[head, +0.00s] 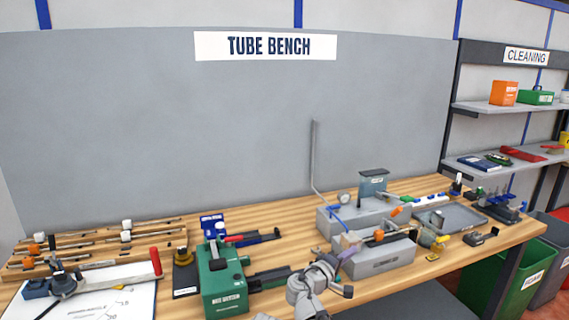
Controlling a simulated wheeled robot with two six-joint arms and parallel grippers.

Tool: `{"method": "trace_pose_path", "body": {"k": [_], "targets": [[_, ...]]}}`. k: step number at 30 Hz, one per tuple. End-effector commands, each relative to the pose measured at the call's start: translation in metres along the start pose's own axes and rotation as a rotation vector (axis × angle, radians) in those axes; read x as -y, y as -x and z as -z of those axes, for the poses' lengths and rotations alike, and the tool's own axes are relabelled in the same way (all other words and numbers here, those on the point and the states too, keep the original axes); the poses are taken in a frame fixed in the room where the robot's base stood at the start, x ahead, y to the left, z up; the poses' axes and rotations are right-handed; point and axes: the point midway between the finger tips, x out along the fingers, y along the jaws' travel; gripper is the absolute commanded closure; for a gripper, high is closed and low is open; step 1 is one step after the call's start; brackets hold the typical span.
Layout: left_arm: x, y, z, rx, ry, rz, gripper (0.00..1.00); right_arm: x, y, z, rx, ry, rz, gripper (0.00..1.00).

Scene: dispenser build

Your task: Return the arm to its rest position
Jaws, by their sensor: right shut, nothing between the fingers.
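My right gripper (334,266) is at the lower middle of the head view, at the end of my grey arm. It is shut and empty. It is over the front of the wooden bench (290,257), just left of a grey block fixture (382,262) and right of a green machine (222,288). It overlaps the fixture's left end in the picture; I cannot tell whether they touch. My left gripper does not show.
A tall bent grey rod (314,155) rises behind the fixtures. A grey tray (450,218) and small tools are at the right. Racked tubes (100,240) and a red-handled tool (110,276) are at the left. Bins (520,285) stand beyond the bench's right end.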

Motion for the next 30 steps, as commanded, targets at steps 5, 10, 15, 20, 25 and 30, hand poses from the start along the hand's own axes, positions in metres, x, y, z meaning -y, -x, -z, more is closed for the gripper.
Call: {"method": "trace_pose_path", "body": {"k": [5, 10, 15, 20, 25, 30], "targets": [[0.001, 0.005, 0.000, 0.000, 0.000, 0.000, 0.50, 0.022, 0.013, -0.024, 0.070, -0.057, 0.122, 1.00], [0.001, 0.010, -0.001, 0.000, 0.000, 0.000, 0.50, 0.055, 0.036, -0.052, 0.164, -0.120, 0.298, 1.00], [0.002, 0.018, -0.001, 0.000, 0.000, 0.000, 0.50, 0.105, 0.090, -0.087, 0.299, -0.182, 0.589, 1.00], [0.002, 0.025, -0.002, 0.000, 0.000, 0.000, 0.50, 0.148, 0.166, -0.114, 0.423, -0.204, 0.920, 1.00], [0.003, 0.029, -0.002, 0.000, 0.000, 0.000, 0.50, 0.167, 0.233, -0.127, 0.495, -0.190, 1.181, 1.00], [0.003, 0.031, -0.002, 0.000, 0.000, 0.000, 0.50, 0.172, 0.265, -0.131, 0.522, -0.176, 1.307, 1.00]]}}
